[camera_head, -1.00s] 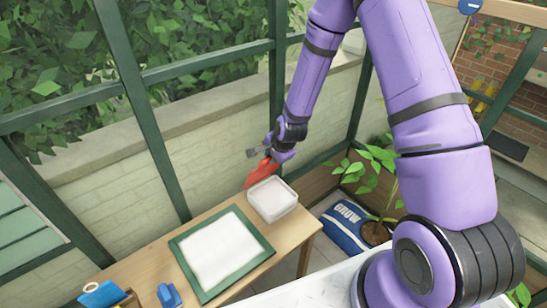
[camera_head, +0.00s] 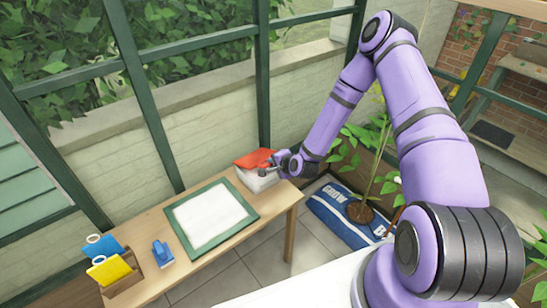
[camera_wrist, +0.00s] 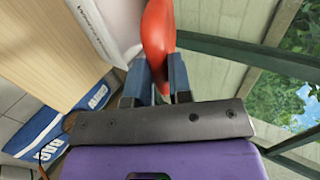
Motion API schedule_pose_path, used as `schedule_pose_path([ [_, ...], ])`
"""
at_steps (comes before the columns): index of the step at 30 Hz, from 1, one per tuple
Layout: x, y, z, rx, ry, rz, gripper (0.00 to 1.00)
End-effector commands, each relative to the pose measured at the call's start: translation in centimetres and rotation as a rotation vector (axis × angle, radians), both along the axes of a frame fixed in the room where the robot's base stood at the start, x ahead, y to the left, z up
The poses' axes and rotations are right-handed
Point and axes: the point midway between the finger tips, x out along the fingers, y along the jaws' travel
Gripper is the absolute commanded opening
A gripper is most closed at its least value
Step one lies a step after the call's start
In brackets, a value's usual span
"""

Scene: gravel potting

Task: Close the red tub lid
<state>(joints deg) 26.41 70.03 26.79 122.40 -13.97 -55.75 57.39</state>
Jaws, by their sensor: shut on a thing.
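The white tub (camera_head: 258,181) stands at the right end of the wooden table. Its red lid (camera_head: 255,158) lies over the top of it, close to flat and covering the opening. I cannot tell whether the lid is pressed fully onto the rim. My gripper (camera_head: 270,163) is at the right side of the lid and shut on its edge. In the wrist view the red lid (camera_wrist: 158,32) shows between the two blue-grey fingers, and the white tub (camera_wrist: 112,28) is beside it at the left.
A green-framed white panel (camera_head: 210,214) lies mid-table. At the left end are a blue object (camera_head: 162,253) and a wooden holder (camera_head: 123,283) with blue and yellow items.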

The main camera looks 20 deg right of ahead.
Motion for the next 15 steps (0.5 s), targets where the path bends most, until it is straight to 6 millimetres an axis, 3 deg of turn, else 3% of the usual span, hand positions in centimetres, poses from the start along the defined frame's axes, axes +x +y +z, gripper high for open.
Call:
schedule_pose_path([
  [15, -1.4, -0.5, -7.1, 0.103, -0.315, -0.002, 0.00],
])
